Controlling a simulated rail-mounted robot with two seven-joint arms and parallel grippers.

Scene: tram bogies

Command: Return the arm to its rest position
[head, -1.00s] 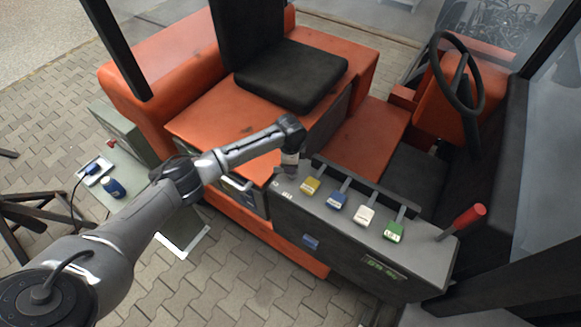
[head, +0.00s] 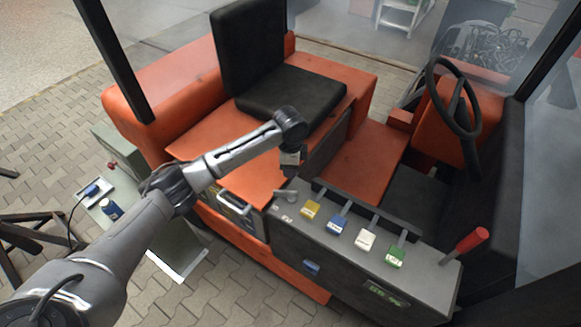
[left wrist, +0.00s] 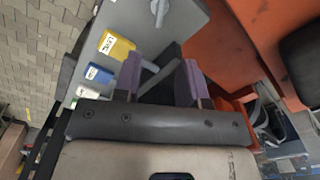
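My left arm (head: 160,205) comes in from the lower left in the head view. Its gripper (head: 289,172) hangs above the left end of the grey control panel (head: 365,245), apart from it. In the left wrist view the two purple-padded fingers (left wrist: 160,80) stand apart with nothing clearly held between them. A small grey rotary knob (head: 286,196) sits on the panel just below the gripper; it also shows in the left wrist view (left wrist: 158,10). My right gripper is in neither view.
The black seat (head: 290,92) and steering wheel (head: 455,97) are behind. A grey cabinet (head: 120,150) stands left.

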